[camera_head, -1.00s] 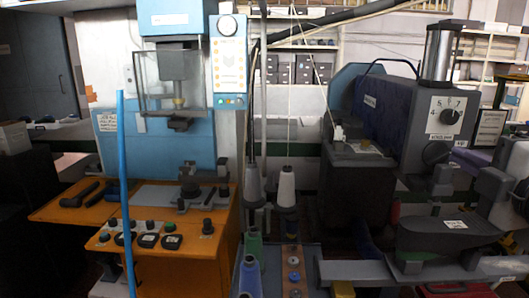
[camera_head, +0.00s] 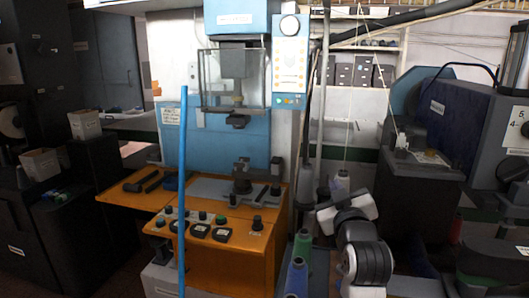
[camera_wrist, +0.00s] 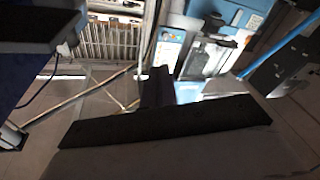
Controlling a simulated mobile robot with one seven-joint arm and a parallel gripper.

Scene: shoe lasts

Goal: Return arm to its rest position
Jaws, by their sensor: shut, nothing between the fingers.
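My arm (camera_head: 362,250) shows in the head view at the lower right of centre, as white and dark grey rounded links in front of the thread stand. In the wrist view, my gripper (camera_wrist: 156,84) shows as a dark shape rising from a wide dark bar across the lower middle. Its fingers are together with nothing held between them. The fingertips cannot be made out in the head view.
A blue press machine (camera_head: 235,150) with an orange bench (camera_head: 225,260) stands left of my arm. A blue pole (camera_head: 183,200) rises in front of it. Thread cones (camera_head: 300,250) stand close beside my arm. A dark machine (camera_head: 460,120) stands at the right.

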